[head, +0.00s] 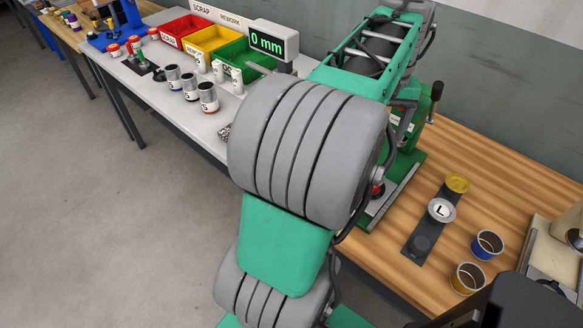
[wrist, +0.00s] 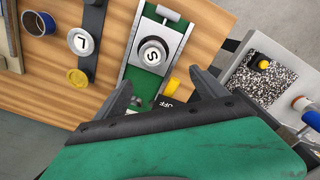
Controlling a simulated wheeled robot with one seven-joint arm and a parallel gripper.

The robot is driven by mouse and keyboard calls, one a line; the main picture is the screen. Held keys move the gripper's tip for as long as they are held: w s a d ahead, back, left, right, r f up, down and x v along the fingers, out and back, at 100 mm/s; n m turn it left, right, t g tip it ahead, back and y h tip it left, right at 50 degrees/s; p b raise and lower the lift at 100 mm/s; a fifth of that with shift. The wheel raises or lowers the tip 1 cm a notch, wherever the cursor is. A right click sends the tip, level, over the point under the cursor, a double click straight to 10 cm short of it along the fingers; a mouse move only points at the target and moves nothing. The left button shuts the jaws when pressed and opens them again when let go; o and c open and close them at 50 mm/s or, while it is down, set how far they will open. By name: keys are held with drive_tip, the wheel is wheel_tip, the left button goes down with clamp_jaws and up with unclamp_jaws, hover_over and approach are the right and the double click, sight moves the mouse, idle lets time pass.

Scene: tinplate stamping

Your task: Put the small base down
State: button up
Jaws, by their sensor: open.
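The small base (wrist: 153,56), a silver disc marked S, rests on a round seat on the pale slide plate of the green press (wrist: 138,82) in the wrist view. My gripper (wrist: 161,80) is open, with its two dark fingers apart, one to each side below the disc in the picture. Nothing is between the fingertips. In the head view my arm hides the small base and the gripper.
A dark strip (head: 411,251) on the wooden bench holds the L disc (head: 441,211) and a gold disc (head: 457,184). A blue can (head: 487,245) and a yellow can (head: 467,279) stand nearby. Red, yellow and green bins (head: 210,40) stand on the grey table.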

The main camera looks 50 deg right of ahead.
drive_tip(key=w+a+f+n+t+h, duration=0.1)
drive_tip(key=w+a+n, duration=0.2)
drive_tip(key=w+a, duration=0.6)
drive_tip(key=w+a+f+n, duration=0.25)
drive_tip(key=w+a, duration=0.55)
drive_tip(key=w, duration=0.4)
drive_tip(key=w+a+f+n+t, duration=0.1)
drive_tip(key=a+f+n, duration=0.1)
drive_tip(key=a, duration=1)
drive_tip(key=w+a+f+n+t+y, duration=0.1)
drive_tip(key=a+f+n, duration=0.2)
drive_tip(key=a, duration=0.9)
drive_tip(key=shift+w+a+f+n, duration=0.15)
drive_tip(key=shift+w+a+n, duration=0.25)
drive_tip(key=shift+n, duration=0.45)
